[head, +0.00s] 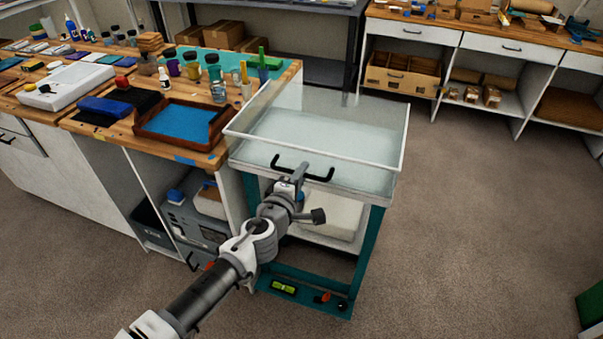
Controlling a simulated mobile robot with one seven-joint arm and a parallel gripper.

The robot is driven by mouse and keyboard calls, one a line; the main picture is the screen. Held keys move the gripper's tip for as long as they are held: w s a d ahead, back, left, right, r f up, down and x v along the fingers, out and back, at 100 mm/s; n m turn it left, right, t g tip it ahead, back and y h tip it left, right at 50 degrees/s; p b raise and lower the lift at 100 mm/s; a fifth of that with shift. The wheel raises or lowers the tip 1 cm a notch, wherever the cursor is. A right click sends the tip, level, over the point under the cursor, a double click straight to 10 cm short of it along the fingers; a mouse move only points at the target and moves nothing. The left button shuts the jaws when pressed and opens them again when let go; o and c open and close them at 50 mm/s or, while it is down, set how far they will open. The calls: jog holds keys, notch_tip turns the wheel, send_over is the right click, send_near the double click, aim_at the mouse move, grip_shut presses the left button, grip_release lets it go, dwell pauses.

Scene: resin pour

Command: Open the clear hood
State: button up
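The clear hood (370,130) is a see-through box with pale edges on top of a teal-legged stand (368,245). It appears to be down over the pale bed of the stand. A black bar handle (320,178) runs across its front face. My gripper (299,172) is at the middle of this handle and overlaps it in the picture. The fingers are small and partly hidden, so I cannot tell whether they are closed around the bar or only beside it.
A wooden workbench (180,150) stands close on the left, with a blue-lined tray (185,122), bottles and cups near the hood. The stand's lower shelf holds a green level (284,287). Open carpet (470,230) lies to the right.

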grip_shut()
jog(key=shift+r, duration=0.1)
dwell(1.1)
